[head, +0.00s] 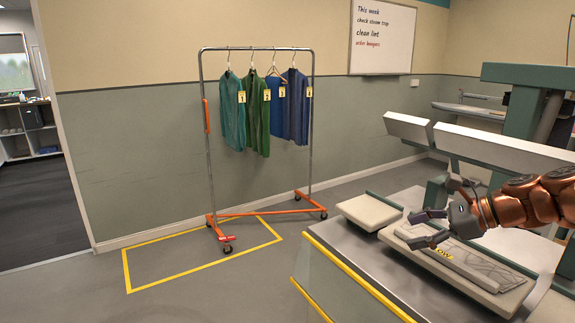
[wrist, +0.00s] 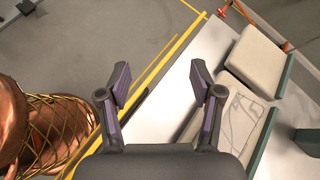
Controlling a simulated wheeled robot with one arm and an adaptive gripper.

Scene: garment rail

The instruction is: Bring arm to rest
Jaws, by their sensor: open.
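My gripper (head: 426,228) is at the right of the head view, above the pressing table (head: 350,262). Its copper-coloured arm reaches in from the right edge. In the wrist view my gripper (wrist: 159,85) has its two fingers spread apart with nothing between them. Below it lie the white table top (wrist: 165,112) and a yellow edge strip. A pressing pad (head: 455,262) with a grey outlined panel lies under and beside the gripper.
A garment rail (head: 202,120) with several hanging garments stands on wheels by the wall, partly over a yellow floor outline (head: 130,275). A smaller pad (head: 368,212) and press heads (head: 500,152) are near the arm. Open floor lies at the left.

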